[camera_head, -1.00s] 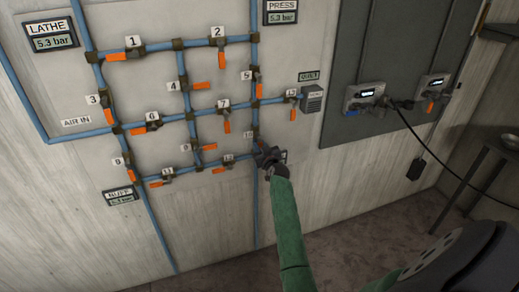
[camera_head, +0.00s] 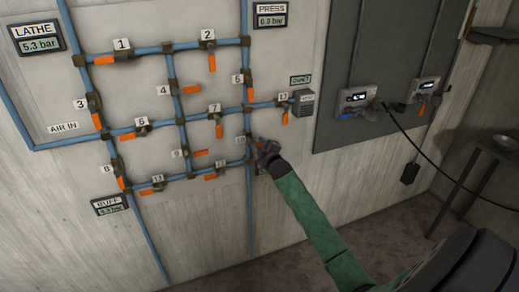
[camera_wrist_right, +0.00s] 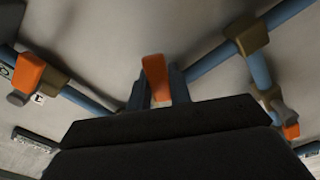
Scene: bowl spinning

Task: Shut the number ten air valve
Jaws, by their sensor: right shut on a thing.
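The number 10 label (camera_head: 240,141) is beside the right-hand vertical blue pipe, at the lower right of the pipe grid. My right gripper (camera_head: 265,148) is just right of that pipe, at the label's height. A small bit of the number ten valve's orange handle (camera_head: 262,140) shows at its fingertips. In the right wrist view, the orange handle (camera_wrist_right: 155,75) stands between the two fingers of my right gripper (camera_wrist_right: 158,88), which is shut on it. The handle seems to point out to the right, across the pipe. The valve body is mostly hidden. My left gripper is out of view.
Other orange-handled valves surround it: valve 7 (camera_head: 218,130) to the upper left, valve 13 (camera_head: 285,117) to the upper right. A small table (camera_head: 500,150) is at the far right.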

